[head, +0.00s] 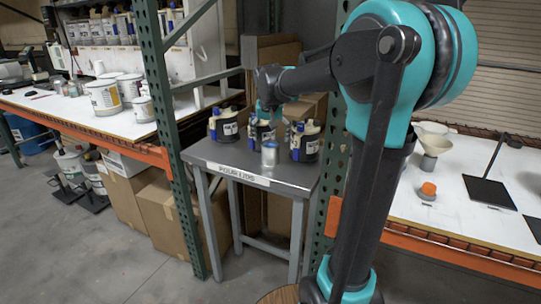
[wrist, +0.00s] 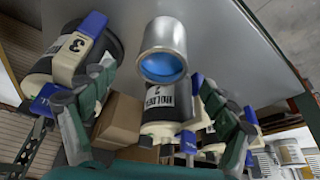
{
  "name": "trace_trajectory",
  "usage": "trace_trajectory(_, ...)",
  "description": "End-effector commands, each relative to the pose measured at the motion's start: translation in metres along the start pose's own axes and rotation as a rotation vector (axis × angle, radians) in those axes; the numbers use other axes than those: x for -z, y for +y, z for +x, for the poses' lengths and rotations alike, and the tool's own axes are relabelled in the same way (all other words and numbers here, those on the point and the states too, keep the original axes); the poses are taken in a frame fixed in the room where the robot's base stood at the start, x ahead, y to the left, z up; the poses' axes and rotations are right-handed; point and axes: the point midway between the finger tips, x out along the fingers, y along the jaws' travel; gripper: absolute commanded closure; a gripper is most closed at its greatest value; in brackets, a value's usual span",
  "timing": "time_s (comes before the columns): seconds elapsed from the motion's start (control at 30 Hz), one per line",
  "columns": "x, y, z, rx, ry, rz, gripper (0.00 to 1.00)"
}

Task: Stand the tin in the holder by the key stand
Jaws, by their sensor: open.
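In the head view my gripper (head: 266,112) is above the table, behind the tin and partly hidden among the canisters. I cannot make out with certainty a holder for the tin or a key stand.
On the right bench are an orange-topped item (head: 428,189), a funnel (head: 436,144) and a black plate (head: 490,192). White pails (head: 103,97) stand on the left bench.

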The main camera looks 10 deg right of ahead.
Motion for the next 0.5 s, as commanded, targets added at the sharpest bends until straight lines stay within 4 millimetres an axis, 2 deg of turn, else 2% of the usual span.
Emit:
trace_trajectory(0.17,0.0,0.0,0.01,0.0,0.0,0.0,0.13)
trace_trajectory(0.5,0.0,-0.003,0.053,0.0,0.0,0.001,0.13)
